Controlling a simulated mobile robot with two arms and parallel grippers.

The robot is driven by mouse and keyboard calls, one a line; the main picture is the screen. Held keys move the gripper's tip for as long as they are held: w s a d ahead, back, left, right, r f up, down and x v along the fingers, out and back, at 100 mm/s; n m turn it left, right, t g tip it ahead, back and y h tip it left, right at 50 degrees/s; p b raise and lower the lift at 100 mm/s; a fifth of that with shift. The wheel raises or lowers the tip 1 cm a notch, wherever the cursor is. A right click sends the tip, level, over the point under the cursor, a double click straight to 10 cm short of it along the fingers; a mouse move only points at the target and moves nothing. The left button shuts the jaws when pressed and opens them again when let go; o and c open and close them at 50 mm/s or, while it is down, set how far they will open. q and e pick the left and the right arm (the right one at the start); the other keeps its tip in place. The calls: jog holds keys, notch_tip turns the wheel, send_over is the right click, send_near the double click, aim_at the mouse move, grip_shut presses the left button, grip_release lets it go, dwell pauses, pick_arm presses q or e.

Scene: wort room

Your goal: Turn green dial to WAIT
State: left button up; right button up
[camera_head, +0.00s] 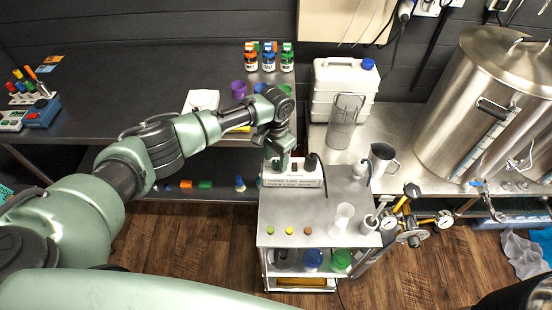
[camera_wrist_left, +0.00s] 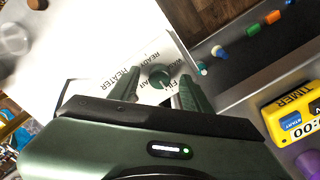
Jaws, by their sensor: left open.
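The green dial (camera_wrist_left: 160,76) sits on a white control panel (camera_wrist_left: 134,62) in the left wrist view. Printed words stand around it, HEATER and READY among them; others are partly hidden by the fingers. I cannot tell where the dial points. My left gripper (camera_wrist_left: 158,84) is open, with one finger on each side of the dial; contact is not clear. In the head view my left gripper (camera_head: 277,157) reaches down over the panel box (camera_head: 293,181) at the back of a steel cart, and hides the dial. My right gripper is not in view.
The steel cart (camera_head: 285,213) carries small coloured pieces and a clear cylinder (camera_head: 343,217). A black plug (camera_head: 311,162) stands beside my gripper on the box. A yellow timer (camera_wrist_left: 294,112) lies to the side.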

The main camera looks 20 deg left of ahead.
pick_arm(q)
jog(key=shift+f, duration=0.4)
grip_shut()
jog(key=shift+m, duration=0.3)
